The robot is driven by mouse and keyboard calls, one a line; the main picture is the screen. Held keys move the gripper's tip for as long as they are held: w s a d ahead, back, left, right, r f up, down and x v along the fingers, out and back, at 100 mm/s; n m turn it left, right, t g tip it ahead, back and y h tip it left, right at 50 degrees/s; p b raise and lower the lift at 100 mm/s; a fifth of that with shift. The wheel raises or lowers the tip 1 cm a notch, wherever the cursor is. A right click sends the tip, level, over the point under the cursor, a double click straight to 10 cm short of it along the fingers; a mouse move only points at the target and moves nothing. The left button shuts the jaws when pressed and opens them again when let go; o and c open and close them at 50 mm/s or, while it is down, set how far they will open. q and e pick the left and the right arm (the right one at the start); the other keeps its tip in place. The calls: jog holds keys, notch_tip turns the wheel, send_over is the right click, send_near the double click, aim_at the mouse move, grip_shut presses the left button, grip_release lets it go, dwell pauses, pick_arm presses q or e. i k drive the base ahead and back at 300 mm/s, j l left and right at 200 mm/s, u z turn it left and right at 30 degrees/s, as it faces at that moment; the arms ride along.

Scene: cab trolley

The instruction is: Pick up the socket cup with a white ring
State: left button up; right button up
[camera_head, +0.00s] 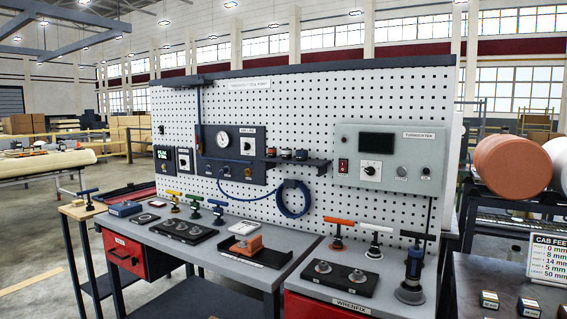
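Neither of my grippers shows in this view. I cannot make out a white ring on any socket cup at this size. Two small metal cup-like pieces, a left one (322,267) and a right one (357,276), sit on a black tray (335,283) on the right bench. Several small dark pieces, one with an orange-red part (286,154), stand on a little pegboard shelf (320,163). A white T-handle tool (375,240) stands upright behind the black tray, between an orange T-handle tool (338,232) and a black-handled one (413,262).
The left bench holds another black tray (183,230), several coloured T-handle tools, an orange block (245,245) and a blue box (125,209). A pegboard (330,95) with gauge and control boxes rises behind. Small boxes (528,307) lie on a dark table at right.

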aim_at(286, 154)
jog(key=i+l, duration=0.1)
jog(key=i, duration=1.05)
